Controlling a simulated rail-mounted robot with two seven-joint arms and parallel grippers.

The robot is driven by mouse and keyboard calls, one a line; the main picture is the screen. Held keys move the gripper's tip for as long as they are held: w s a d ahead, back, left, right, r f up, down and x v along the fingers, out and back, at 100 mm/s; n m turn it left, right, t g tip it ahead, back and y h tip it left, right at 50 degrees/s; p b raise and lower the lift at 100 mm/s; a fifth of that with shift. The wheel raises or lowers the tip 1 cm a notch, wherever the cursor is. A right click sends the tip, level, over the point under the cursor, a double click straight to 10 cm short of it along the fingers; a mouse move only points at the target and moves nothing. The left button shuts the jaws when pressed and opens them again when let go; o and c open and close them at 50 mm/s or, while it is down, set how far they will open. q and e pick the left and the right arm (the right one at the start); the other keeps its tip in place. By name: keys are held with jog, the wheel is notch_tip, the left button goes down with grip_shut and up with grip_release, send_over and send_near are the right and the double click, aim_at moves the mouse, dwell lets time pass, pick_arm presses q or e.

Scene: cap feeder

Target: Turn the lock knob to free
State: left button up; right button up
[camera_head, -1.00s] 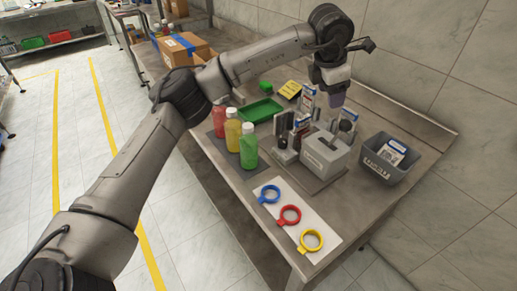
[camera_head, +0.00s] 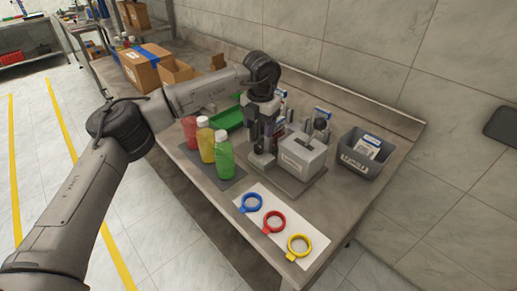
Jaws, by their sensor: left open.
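The cap feeder (camera_head: 302,156) is a grey block with a pale label on a flat plate, with dark upright parts beside and behind it. A dark round part (camera_head: 320,123) shows at its back right; I cannot tell whether this is the lock knob. My left gripper (camera_head: 264,125) points down from the black wrist at the feeder's left side, among the uprights. It is open, but its fingertips blend with the dark parts there. I cannot tell whether it touches anything, and the parts behind it are hidden. My right gripper is not in view.
Red (camera_head: 190,131), yellow (camera_head: 206,143) and green (camera_head: 224,158) bottles stand left of the feeder, near a green tray (camera_head: 228,119). Blue, red and yellow rings lie on a white sheet (camera_head: 262,210) in front. A grey bin (camera_head: 362,160) stands right.

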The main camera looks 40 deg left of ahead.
aim_at(259, 146)
pick_arm(q)
notch_tip(259, 146, down, 8)
jog(key=shift+a+r+b, duration=0.1)
jog(key=shift+r+b, duration=0.1)
jog(key=shift+b, duration=0.95)
jog(key=shift+c, duration=0.3)
jog(key=c, duration=0.9)
jog(key=shift+o, duration=0.2)
jog(key=m+p, duration=0.1)
jog(key=p, duration=0.1)
jog(key=m+p, duration=0.1)
jog(key=p, duration=0.1)
jog(key=m+p, duration=0.1)
jog(key=p, duration=0.1)
jog(key=shift+r+m, duration=0.25)
jog(key=shift+m, duration=0.15)
jog(key=shift+f+m+p, duration=0.25)
jog(key=shift+m+p, duration=0.1)
jog(key=shift+m, duration=0.05)
jog(key=o, duration=0.9)
